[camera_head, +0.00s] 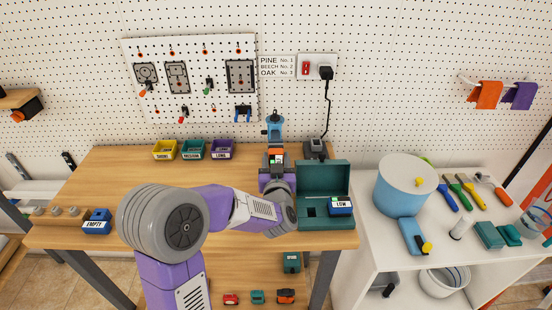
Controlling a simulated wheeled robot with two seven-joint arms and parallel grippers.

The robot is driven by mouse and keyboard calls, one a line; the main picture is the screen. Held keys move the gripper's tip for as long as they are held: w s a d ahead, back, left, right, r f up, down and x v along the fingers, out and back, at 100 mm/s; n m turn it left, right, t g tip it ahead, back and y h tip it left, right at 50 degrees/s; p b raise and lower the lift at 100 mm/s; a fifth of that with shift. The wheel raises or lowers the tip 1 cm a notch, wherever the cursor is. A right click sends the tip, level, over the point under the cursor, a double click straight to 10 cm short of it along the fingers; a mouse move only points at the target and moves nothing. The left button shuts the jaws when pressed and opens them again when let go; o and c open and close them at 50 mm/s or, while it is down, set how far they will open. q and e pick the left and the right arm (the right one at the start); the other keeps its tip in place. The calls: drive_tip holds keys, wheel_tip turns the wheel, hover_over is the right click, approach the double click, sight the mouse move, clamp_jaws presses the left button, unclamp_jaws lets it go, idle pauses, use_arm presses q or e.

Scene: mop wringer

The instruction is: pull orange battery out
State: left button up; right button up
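The orange battery (277,151) is at the foot of the upright blue drill (274,126), near the back of the wooden workbench. It shows as an orange band with a small green patch below it. My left gripper (276,164) is right in front of it, reaching in from the near side. The wrist and arm hide the fingers and the lower part of the battery, so I cannot tell whether the fingers grip it. My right gripper is not in view.
A green case (322,182) holding a blue battery marked LOW (341,205) stands right of my wrist. A black charger (316,148) is behind it, wired to the wall. Yellow (165,150), green and purple bins line the back. The blue EMPTY bin (97,222) is left.

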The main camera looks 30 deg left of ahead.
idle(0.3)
use_arm(q)
drive_tip(key=shift+v, duration=2.95)
